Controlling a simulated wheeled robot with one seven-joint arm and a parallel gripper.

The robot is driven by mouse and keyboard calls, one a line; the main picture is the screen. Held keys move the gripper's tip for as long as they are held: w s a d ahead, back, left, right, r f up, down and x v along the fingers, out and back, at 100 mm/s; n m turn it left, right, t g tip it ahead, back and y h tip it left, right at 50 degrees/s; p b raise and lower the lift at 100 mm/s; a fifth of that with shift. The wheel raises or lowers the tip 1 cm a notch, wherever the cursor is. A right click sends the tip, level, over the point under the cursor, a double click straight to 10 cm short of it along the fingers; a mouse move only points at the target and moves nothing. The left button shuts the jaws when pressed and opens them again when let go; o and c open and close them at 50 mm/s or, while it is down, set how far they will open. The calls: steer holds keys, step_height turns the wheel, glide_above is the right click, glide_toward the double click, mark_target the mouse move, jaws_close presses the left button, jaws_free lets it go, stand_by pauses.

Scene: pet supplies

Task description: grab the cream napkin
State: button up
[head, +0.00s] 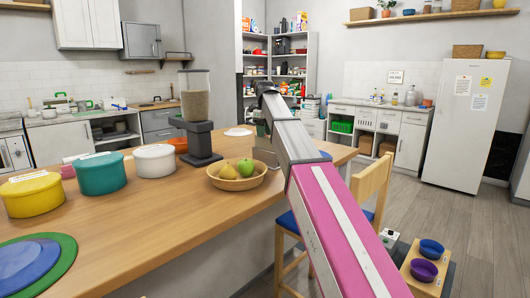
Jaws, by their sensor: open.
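I cannot make out the cream napkin for certain. A small flat whitish item (238,131) lies at the far side of the wooden counter (130,235), left of my arm; it is too small to tell whether it is cloth or a dish. My pink and grey arm reaches from the lower right up over the counter's right part. My gripper's fingers do not show; they are hidden behind the arm or out of the picture. A pale boxy shape beside the arm is partly covered and unclear.
White (155,161), teal (102,174) and yellow (32,195) tubs and round mats (35,265) fill the left. A chair (371,185) stands at the counter's right.

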steer(key=shift+f, duration=0.6)
jaws_close()
steer(key=shift+r, duration=0.15)
